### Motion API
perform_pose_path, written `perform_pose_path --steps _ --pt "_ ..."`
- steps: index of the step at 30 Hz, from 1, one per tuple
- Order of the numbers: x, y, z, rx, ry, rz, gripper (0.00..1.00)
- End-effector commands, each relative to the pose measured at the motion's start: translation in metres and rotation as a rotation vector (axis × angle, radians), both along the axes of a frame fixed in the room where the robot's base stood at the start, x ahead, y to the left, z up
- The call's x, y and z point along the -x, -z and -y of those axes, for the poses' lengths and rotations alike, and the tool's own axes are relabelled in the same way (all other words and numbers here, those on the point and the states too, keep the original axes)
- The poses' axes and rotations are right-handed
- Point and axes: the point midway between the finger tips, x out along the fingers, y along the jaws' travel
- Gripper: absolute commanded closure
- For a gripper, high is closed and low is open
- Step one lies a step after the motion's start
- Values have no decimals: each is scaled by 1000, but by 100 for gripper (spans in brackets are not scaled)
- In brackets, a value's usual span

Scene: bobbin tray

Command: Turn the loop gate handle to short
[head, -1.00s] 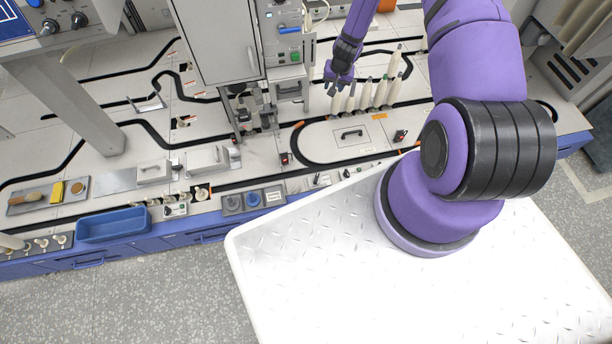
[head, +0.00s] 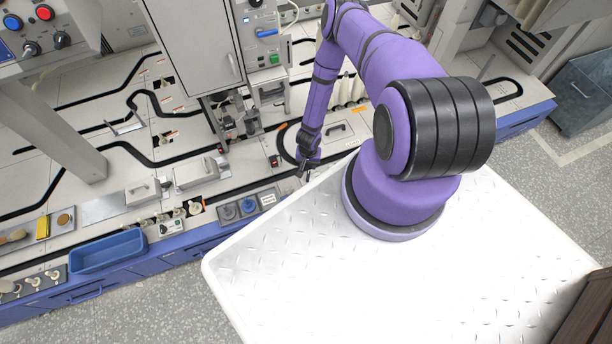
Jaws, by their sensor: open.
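My gripper (head: 304,172) is open and points down over the front edge of the bench, just right of the grey and blue knobs. No thing shows between its fingers. A small black fitting with a red part (head: 275,161) sits on the bench just left of my gripper, by the rounded end of the black track loop (head: 284,145). I cannot tell which small part is the loop gate handle or how it is set. The small panel at the bench edge under my gripper is mostly hidden by the gripper and arm.
A grey knob (head: 227,212) and a blue knob (head: 248,206) stand left of my gripper. A blue tray (head: 107,250) sits further left. A grey cabinet (head: 195,45) rises behind. White bobbins (head: 349,90) stand partly behind my arm.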

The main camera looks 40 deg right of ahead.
Motion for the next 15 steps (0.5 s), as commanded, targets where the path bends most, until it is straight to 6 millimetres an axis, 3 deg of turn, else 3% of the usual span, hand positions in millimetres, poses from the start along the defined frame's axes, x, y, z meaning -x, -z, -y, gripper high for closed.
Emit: perform_pose_path --steps 15 --pt "0 79 0 -1 0 -1 58"
